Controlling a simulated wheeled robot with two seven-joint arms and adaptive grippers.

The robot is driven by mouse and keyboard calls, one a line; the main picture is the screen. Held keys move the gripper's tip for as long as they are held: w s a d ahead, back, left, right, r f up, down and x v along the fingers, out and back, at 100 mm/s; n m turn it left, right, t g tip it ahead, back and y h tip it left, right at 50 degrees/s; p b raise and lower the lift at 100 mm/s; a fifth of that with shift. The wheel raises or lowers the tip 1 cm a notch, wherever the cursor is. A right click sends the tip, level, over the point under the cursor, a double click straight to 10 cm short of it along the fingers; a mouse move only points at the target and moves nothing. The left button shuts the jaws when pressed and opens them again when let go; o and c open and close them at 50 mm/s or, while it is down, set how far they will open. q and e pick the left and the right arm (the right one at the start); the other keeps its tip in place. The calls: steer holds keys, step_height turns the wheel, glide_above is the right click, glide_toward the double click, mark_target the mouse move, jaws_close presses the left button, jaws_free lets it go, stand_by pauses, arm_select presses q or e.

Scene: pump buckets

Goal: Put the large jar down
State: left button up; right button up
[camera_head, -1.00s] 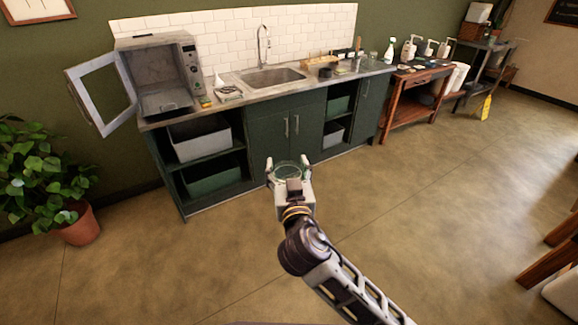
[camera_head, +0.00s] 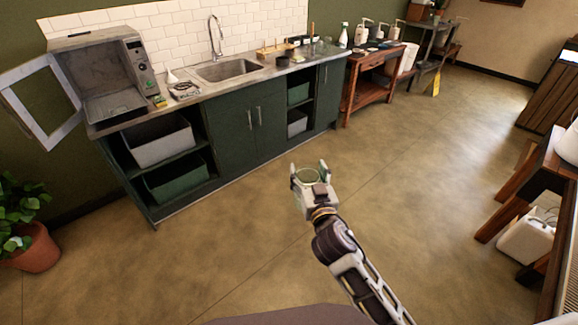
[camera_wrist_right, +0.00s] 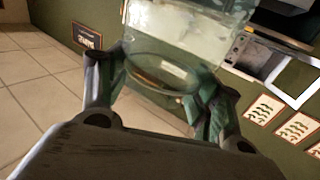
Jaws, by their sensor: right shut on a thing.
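My right gripper (camera_head: 310,177) is shut on the large jar (camera_head: 308,175), a clear greenish glass vessel seen from above with its round rim showing. It is held out over the open floor in front of the green cabinet, apart from any surface. In the right wrist view the jar (camera_wrist_right: 180,45) fills the top middle between the two fingers (camera_wrist_right: 160,85), and its far end is cut off by the frame. My left gripper is not in view.
A grey counter (camera_head: 190,105) with a sink (camera_head: 228,70) and an open microwave (camera_head: 108,90) stands at the back left. A wooden table (camera_head: 372,75) with bottles is beyond it. A wooden bench (camera_head: 545,170) is at right, with a white container (camera_head: 527,238) below. The middle floor is clear.

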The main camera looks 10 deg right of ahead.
steer(key=s+d+f+h, duration=0.1)
steer(key=s+d+f, duration=0.2)
steer(key=d+f, duration=0.2)
steer(key=d, duration=0.3)
steer(key=shift+d+m, duration=0.3)
steer(key=shift+d, duration=0.1)
